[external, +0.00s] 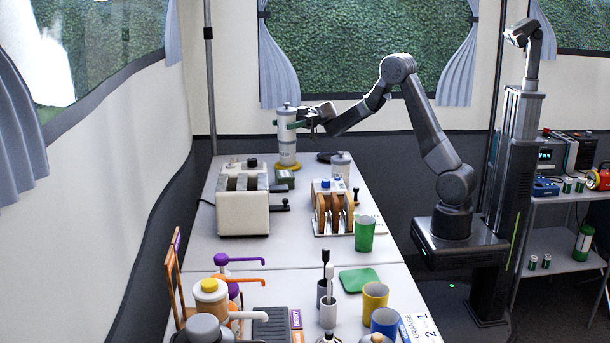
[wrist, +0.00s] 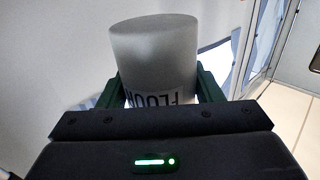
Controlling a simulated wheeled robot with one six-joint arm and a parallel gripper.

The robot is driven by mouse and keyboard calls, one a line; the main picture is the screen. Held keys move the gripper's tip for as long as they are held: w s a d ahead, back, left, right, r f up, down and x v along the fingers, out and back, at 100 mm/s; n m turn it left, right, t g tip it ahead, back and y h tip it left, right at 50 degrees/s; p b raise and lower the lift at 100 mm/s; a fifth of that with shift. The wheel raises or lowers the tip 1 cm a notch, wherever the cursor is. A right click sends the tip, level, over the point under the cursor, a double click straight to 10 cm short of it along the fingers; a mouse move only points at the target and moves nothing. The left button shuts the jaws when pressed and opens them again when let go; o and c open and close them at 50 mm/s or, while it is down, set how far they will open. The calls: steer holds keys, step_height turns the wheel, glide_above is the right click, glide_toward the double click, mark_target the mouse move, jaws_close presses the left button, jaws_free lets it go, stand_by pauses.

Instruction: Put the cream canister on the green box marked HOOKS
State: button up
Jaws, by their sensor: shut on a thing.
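My gripper (external: 290,124) is shut on a tall pale canister (external: 287,150), upright at the far end of the table. In the wrist view the canister (wrist: 155,55) looks greyish cream and sits between the green fingers, with a label that seems to read FLOUR, upside down. A small dark green box (external: 284,178) lies just below and in front of it; its marking is too small to read. A yellow round piece (external: 288,166) shows at the canister's foot. I cannot tell whether the canister touches it or hangs above it.
A shorter grey canister (external: 341,163) stands to the right of the box. A cream toaster-like appliance (external: 243,214) is in front on the left, and a wooden rack (external: 333,209) on the right. A green cup (external: 365,234) stands near the right edge. The near table is crowded.

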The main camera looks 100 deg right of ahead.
mark_target(281, 129)
steer(key=shift+w+a+f+n+g+y, duration=0.3)
steer(key=shift+a+n+g+y, duration=0.15)
steer(key=shift+n+g+y, duration=0.1)
steer(key=shift+w+a+f+n+g+y, duration=0.2)
steer(key=shift+a+f+n+g+y, duration=0.1)
steer(key=shift+a+n+g+y, duration=0.2)
steer(key=shift+a+f+n+g+y, duration=0.25)
steer(key=shift+f+n+g+y, duration=0.2)
steer(key=shift+f+g, duration=0.1)
step_height(281, 129, down, 10)
steer(key=shift+r+b, duration=0.25)
steer(key=shift+b, duration=0.4)
steer(key=shift+f, duration=0.2)
steer(key=o, duration=1)
steer(key=shift+o, duration=0.2)
